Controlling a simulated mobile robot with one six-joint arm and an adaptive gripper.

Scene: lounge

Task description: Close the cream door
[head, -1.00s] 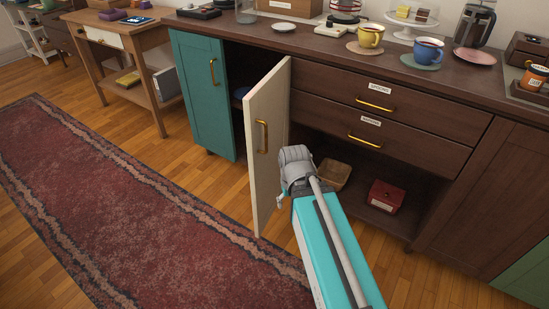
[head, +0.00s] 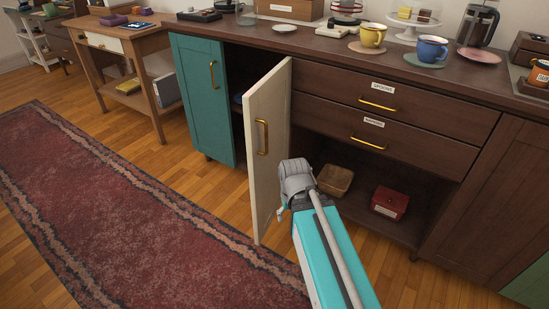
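The cream door (head: 268,165) is a tall panel with a brass bar handle (head: 262,137). It stands ajar from the dark wood sideboard, and part of the shelf space behind it shows open on its left. My gripper (head: 286,210) is at the door's lower right, near its face or edge. Its fingers are mostly hidden behind my wrist, so I cannot tell whether it is open or shut, or whether it touches the door.
The teal door (head: 204,99) is left of the opening. Two drawers (head: 395,95) are on the right, above an open shelf with a basket (head: 334,180) and a red box (head: 389,202). Mugs stand on the counter. A red rug (head: 110,200) covers the floor at left.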

